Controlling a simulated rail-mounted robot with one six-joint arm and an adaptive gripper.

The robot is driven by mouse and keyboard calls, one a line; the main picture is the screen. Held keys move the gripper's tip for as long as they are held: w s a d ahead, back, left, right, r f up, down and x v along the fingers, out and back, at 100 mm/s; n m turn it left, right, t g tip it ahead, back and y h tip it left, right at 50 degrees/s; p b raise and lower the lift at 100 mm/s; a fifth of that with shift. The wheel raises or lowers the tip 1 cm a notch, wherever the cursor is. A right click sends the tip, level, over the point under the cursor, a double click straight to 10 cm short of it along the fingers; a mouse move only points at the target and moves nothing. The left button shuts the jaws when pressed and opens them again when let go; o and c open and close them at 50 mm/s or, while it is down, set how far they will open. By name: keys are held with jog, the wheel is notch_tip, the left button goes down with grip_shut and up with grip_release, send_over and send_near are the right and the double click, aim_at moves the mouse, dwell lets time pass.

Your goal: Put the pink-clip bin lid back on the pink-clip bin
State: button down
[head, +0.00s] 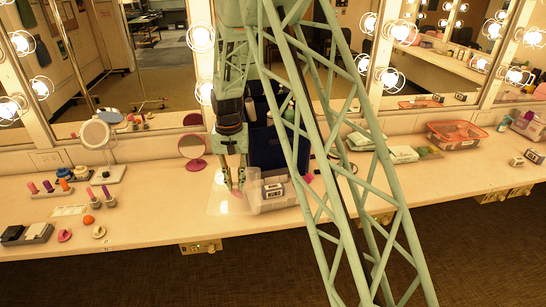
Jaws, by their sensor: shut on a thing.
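The clear pink-clip bin (270,203) stands on the counter near its front edge, with a white label with dark print on its front. A pink spot shows at its right side, partly behind my arm's lattice. A thin clear panel, which looks like the bin lid (218,205), is just left of the bin. My gripper (236,186) points down at this panel and is shut on it; a pink bit shows by the fingertips. The panel's outline is faint, and I cannot tell whether it touches the counter or the bin.
A dark blue crate (262,140) stands close behind the bin. A pink round mirror (192,148) stands to the left. Another clear bin with an orange-red rim (455,125) is at the right. Small items sit far left; the counter (150,205) left of the lid is clear.

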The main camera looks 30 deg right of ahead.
jog(key=w+d+r+m+p, duration=0.1)
jog(key=d+m+p, duration=0.3)
jog(key=d+m, duration=0.3)
jog(key=w+d+r+m+p, duration=0.1)
jog(key=d+m+p, duration=0.3)
jog(key=d+m, duration=0.4)
jog(key=d+r, duration=0.1)
jog(key=d, duration=0.1)
jog(key=shift+w+d+r, duration=0.15)
jog(key=shift+w+d, duration=0.15)
jog(key=shift+f, duration=0.3)
jog(key=shift+f+b, duration=1.4)
jog(key=shift+f, duration=2.45)
jog(key=shift+f, duration=0.1)
jog(key=c, duration=2.5)
grip_release()
jog(key=shift+o, duration=0.2)
